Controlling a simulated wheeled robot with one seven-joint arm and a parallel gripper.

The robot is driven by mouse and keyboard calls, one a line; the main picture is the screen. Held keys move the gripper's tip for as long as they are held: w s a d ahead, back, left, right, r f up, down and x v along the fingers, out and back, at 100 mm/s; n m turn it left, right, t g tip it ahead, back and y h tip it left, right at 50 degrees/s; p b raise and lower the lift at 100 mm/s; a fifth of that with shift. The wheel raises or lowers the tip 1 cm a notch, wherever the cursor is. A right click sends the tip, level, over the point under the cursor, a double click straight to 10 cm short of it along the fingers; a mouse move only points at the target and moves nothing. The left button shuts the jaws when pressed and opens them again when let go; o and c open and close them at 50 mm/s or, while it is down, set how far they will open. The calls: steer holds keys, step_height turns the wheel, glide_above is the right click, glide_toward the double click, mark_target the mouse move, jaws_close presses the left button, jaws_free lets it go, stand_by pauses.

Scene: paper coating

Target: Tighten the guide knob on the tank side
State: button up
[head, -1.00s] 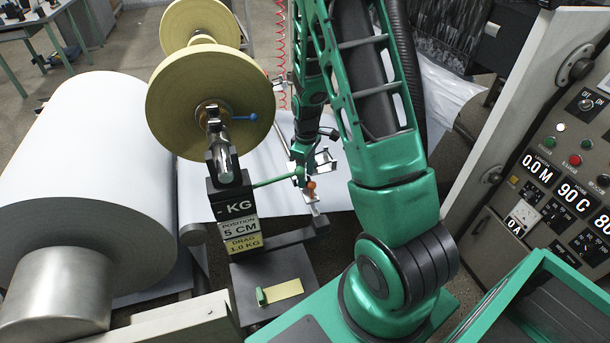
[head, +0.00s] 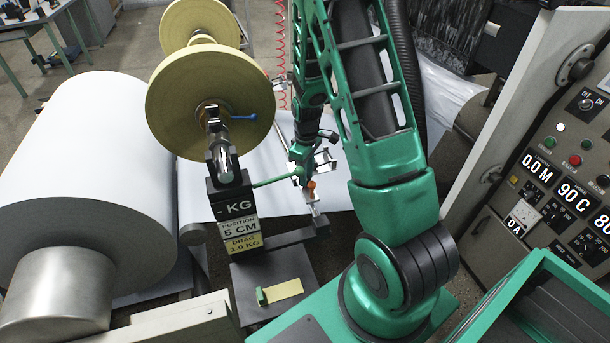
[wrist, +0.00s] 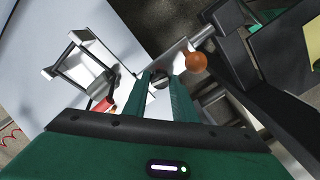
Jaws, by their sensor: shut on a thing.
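In the wrist view the two green fingers of my gripper (wrist: 161,84) are closed on a small, dark and silvery round knob (wrist: 161,79), mostly hidden between the fingertips. I take it to be the guide knob. It sits at a pale metal guide plate. In the head view my gripper (head: 302,172) is small, beside the guide assembly, and the knob cannot be made out there.
A silver bracket (wrist: 84,66) stands left of my fingers, with a red part (wrist: 103,105) close by. A black post with a KG display (head: 238,207) and yellow-tan discs (head: 210,100) stand left of my arm. A control panel (head: 570,170) is at the right.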

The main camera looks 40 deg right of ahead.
steer(key=m, duration=0.3)
steer(key=shift+m, duration=0.4)
steer(key=m, duration=0.4)
steer(key=shift+m, duration=0.3)
steer(key=m, duration=0.4)
steer(key=shift+m, duration=1.9)
steer(key=o, duration=1)
steer(key=shift+o, duration=0.2)
step_height(320, 180, up, 11)
